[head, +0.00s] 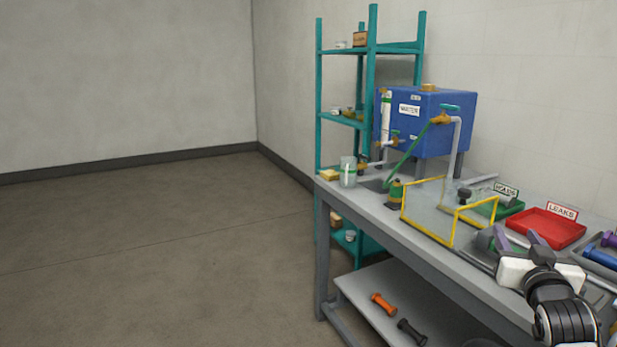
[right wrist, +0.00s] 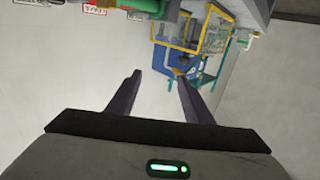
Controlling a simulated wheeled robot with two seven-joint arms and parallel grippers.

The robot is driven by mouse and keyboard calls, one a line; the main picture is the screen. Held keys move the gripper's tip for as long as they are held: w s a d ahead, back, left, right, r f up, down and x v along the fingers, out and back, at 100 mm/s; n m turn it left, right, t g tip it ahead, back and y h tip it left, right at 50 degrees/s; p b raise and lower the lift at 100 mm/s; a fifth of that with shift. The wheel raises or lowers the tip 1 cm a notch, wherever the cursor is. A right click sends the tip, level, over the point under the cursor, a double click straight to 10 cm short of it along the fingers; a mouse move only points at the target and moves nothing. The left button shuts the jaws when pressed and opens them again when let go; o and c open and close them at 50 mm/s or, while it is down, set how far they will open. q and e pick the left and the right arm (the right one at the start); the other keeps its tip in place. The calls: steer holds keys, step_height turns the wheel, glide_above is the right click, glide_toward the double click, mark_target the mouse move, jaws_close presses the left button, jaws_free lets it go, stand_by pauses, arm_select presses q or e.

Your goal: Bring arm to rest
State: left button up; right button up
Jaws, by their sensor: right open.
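My right gripper (head: 518,240) is at the lower right of the head view, over the front part of the grey workbench (head: 385,205). Its two purple-grey fingers are spread apart. In the right wrist view the fingers of the right gripper (right wrist: 157,90) are apart with nothing between them. Behind them, that view shows the wall and the bench equipment tilted. My left gripper does not show in either view.
A yellow-framed clear guard (head: 428,228) stands left of my right gripper. A red tray (head: 546,228) labelled LEAKS and a green tray (head: 508,209) lie behind it. A blue tank (head: 440,110) and teal shelf (head: 319,90) stand farther back. The floor at left is clear.

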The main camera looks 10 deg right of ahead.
steer(key=s+a+f+n+g+y, duration=0.1)
steer(key=s+a+f+n+y, duration=0.15)
steer(key=a+f, duration=0.75)
steer(key=s+a+f+n+g+y, duration=0.25)
steer(key=a+f, duration=0.35)
steer(key=f, duration=0.7)
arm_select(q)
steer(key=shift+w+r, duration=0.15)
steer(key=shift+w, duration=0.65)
arm_select(e)
steer(key=s+a+f+n+g+y, duration=0.1)
steer(key=s+a+f+g+y, duration=0.1)
steer(key=s+a+f, duration=0.6)
steer(key=s+a+f+n+g+y, duration=0.1)
steer(key=s+a+f+g+y, duration=0.1)
steer(key=s+a+f, duration=0.6)
steer(key=s+a+y, duration=0.1)
steer(key=s+a, duration=0.2)
steer(key=s, duration=0.4)
steer(key=shift+s+a+f+y, duration=0.2)
steer(key=shift+s+a+y, duration=0.05)
steer(key=shift+y, duration=0.15)
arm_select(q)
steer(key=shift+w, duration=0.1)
arm_select(e)
steer(key=shift+c, duration=0.4)
